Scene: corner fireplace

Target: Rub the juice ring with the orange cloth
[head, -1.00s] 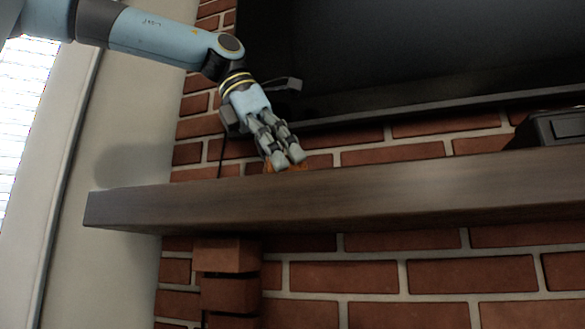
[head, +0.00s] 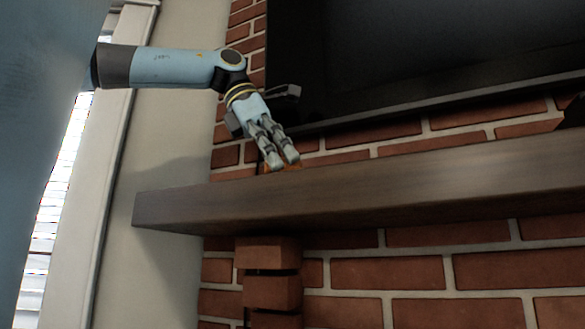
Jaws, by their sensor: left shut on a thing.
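My left gripper (head: 282,163) reaches down to the top of the dark wooden mantel (head: 360,192), near its left end. It is shut on the orange cloth (head: 297,165), of which only small orange bits show around the fingertips. The mantel's top is seen from below its level, nearly edge-on, so I cannot see the juice ring or whether the cloth touches it. My right gripper is not in view.
A large black screen (head: 420,60) hangs on the brick wall (head: 390,275) just above and behind the mantel. A window with blinds (head: 45,235) is at the left. The mantel's visible front edge is clear.

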